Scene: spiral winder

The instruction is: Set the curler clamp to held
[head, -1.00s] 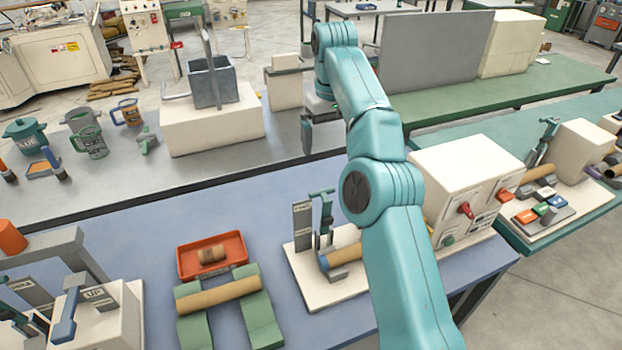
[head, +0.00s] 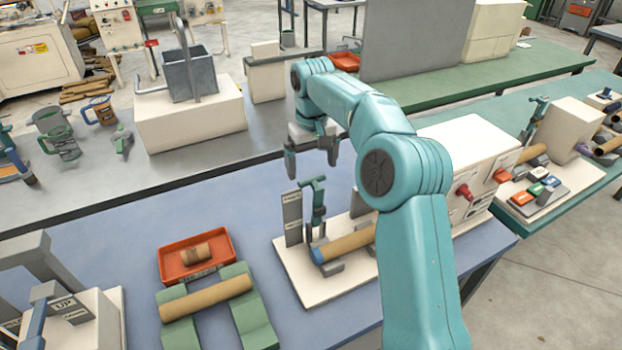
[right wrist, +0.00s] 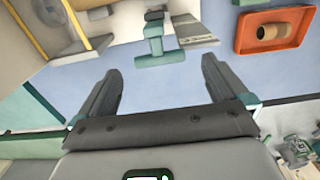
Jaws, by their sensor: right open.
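The curler clamp (head: 314,205) is a teal upright lever with a crossbar on top. It stands on the cream base plate (head: 296,281) of the winder, beside a grey labelled post (head: 292,218). A tan tube with a blue end (head: 349,243) lies next to it on the plate. My right gripper (head: 312,170) is open and empty, above and just behind the clamp, apart from it. In the right wrist view the clamp (right wrist: 153,40) shows beyond the spread fingers (right wrist: 160,85). My left gripper is not in view.
A cream control box (head: 465,150) with red knobs stands to the right, partly behind my arm. An orange tray (head: 168,268) with a small roll and a tan tube on green supports (head: 205,298) sit to the left. The blue table (head: 120,240) is clear between.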

